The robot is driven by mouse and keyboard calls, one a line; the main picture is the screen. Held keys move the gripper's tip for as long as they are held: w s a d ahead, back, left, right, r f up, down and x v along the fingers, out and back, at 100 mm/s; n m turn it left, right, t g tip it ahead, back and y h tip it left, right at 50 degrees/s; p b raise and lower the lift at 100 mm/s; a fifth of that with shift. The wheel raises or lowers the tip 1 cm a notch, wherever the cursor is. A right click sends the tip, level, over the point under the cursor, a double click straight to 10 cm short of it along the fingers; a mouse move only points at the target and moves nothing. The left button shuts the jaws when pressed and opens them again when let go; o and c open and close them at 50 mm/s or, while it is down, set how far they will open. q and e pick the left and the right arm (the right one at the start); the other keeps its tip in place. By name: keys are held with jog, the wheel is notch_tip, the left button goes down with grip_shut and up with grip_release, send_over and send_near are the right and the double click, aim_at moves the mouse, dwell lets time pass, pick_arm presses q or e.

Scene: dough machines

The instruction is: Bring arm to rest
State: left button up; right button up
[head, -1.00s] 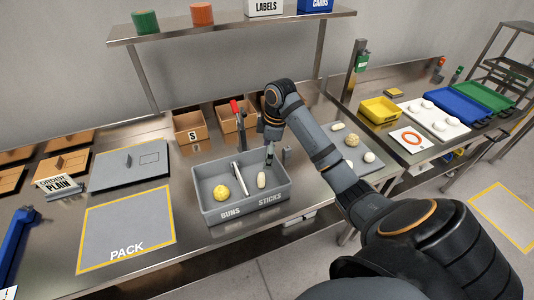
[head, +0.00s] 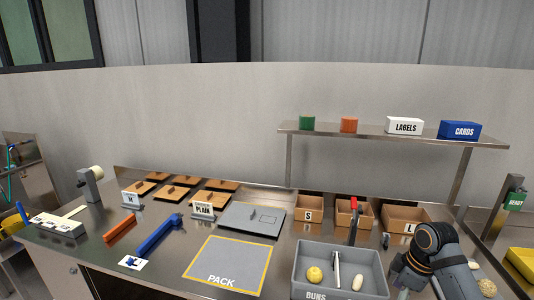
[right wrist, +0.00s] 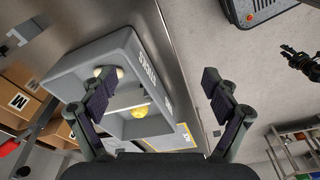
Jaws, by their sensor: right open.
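My right arm comes in at the lower right of the head view, beside the grey divided tray (head: 340,257). Its gripper is hard to make out there. In the right wrist view my right gripper (right wrist: 160,88) is open and empty, its fingers spread over the tray's edge and the floor. The tray holds a yellow bun (head: 314,274) and a pale stick (head: 357,283) in separate compartments. A dark gripper-like shape (right wrist: 300,62) at the right edge of the right wrist view looks like my left gripper; its jaw state is unclear. No left arm shows in the head view.
The PACK mat (head: 226,266) is bare. A grey panel (head: 252,220), wooden boards, a blue tool (head: 160,235) and open cartons (head: 309,208) lie around it. Open floor (right wrist: 265,85) shows in the right wrist view.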

jog(key=s+a+f+m, duration=0.3)
jog(key=s+a+f, duration=0.25)
jog(key=f, duration=0.25)
jog(key=s+a+f+m+t+h, duration=0.1)
jog(key=s+a+m, duration=0.15)
jog(key=s, duration=0.45)
jog(key=s+a+f+m+t+h, duration=0.1)
jog(key=s+a+f+m+t, duration=0.1)
jog(key=s+m, duration=0.35)
jog(key=s+d+f+g, duration=0.1)
jog(key=s+d+f, duration=0.15)
jog(key=f, duration=1.15)
jog(key=s+d+f+g, duration=0.1)
jog(key=s+f, duration=0.2)
jog(key=f, duration=1.2)
pick_arm(q)
jog(key=w, duration=0.2)
jog(key=shift+w+r+t, duration=0.1)
jog(key=shift+w+t, duration=0.2)
jog(key=shift+w, duration=0.05)
pick_arm(e)
jog(key=s+f, duration=1.3)
jog(key=s, duration=0.4)
jog(key=shift+d+n+g, duration=0.3)
jog(key=shift+d+g, duration=0.05)
jog(key=shift+g, duration=0.05)
